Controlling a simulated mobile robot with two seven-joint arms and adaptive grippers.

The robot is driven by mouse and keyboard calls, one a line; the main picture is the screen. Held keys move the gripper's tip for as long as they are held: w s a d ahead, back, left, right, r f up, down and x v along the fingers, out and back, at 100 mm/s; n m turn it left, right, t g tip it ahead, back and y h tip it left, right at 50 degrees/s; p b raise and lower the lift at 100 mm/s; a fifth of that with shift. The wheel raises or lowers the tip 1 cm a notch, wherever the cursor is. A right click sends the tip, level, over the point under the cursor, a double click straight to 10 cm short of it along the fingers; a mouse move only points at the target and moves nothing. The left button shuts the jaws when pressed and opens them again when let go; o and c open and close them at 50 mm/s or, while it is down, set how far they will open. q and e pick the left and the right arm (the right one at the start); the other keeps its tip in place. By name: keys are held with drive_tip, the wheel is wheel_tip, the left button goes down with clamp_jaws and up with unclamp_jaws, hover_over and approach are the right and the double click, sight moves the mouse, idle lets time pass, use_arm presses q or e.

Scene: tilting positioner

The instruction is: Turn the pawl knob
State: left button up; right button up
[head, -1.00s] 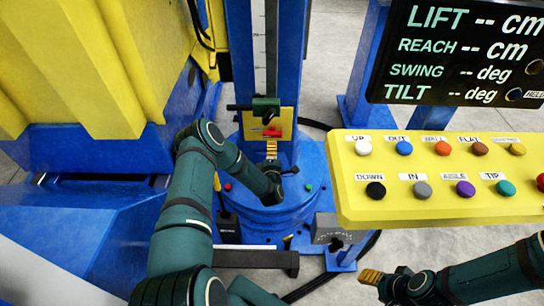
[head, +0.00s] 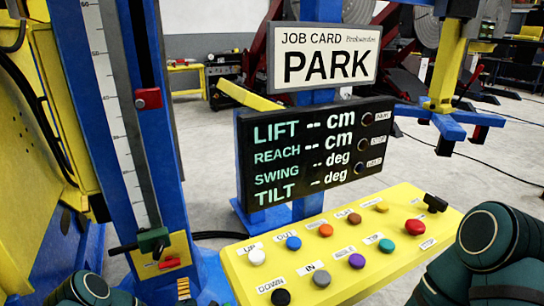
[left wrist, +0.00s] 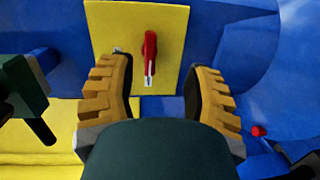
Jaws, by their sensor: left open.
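A red knob (head: 170,262), apparently the pawl knob, sits on a yellow plate (head: 148,272) low on the blue column. In the left wrist view the red knob (left wrist: 150,58) points up and down the picture on its yellow plate (left wrist: 112,25), with a pale tip at its lower end. My left gripper (left wrist: 157,75) is open, with its ribbed yellow fingers to either side of the knob in the picture and no visible contact. In the head view only a bit of my left gripper (head: 183,288) shows, just below the plate. My right gripper is out of view.
A green block with a black handle (head: 153,240) is on the column just above the knob. A yellow button panel (head: 340,245) stands to the right, below a black display (head: 312,150) and a PARK job card (head: 323,57). A red pointer (head: 148,98) is higher on the column.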

use_arm(q)
drive_tip(key=s+d+m+g+h, duration=0.35)
drive_tip(key=d+m+h, duration=0.2)
drive_tip(key=d, duration=0.35)
drive_tip(key=s+d+m+g+h, duration=0.3)
drive_tip(key=s+d+m+h, duration=0.15)
drive_tip(key=d+m, duration=0.35)
drive_tip(key=s+d+r+m+g, duration=0.1)
drive_tip(key=s+d+m+g, duration=0.2)
drive_tip(key=s, duration=0.6)
drive_tip(key=s+d+r+m+g, duration=0.1)
drive_tip(key=s+d+m+g, duration=0.3)
drive_tip(key=s, duration=0.5)
drive_tip(key=shift+r+h, duration=0.3)
drive_tip(key=shift+h, duration=0.1)
